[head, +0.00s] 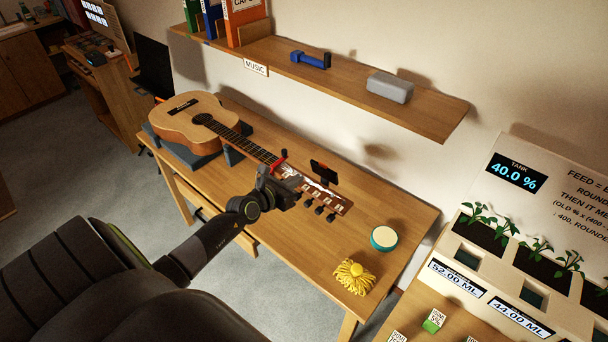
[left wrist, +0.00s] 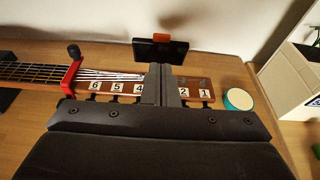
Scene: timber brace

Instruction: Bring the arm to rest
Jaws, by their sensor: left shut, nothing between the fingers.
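My left gripper (head: 284,178) is in the head view over the headstock end of the guitar on the wooden table. In the left wrist view its fingers (left wrist: 163,84) are shut together with nothing between them, in front of the numbered headstock. The guitar (head: 196,120) lies on a dark stand, its neck pointing to the lower right. A red clamp (left wrist: 70,78) sits across the strings near the headstock. The gripper hides part of the headstock; whether it touches it I cannot tell. My right gripper is not in view.
A small black device (head: 323,172) with an orange clip stands behind the headstock. A teal-rimmed round tin (head: 384,238) and a yellow stringy bundle (head: 354,276) lie on the table's right part. A wall shelf (head: 420,106) hangs above. Planters (head: 482,236) stand at the right.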

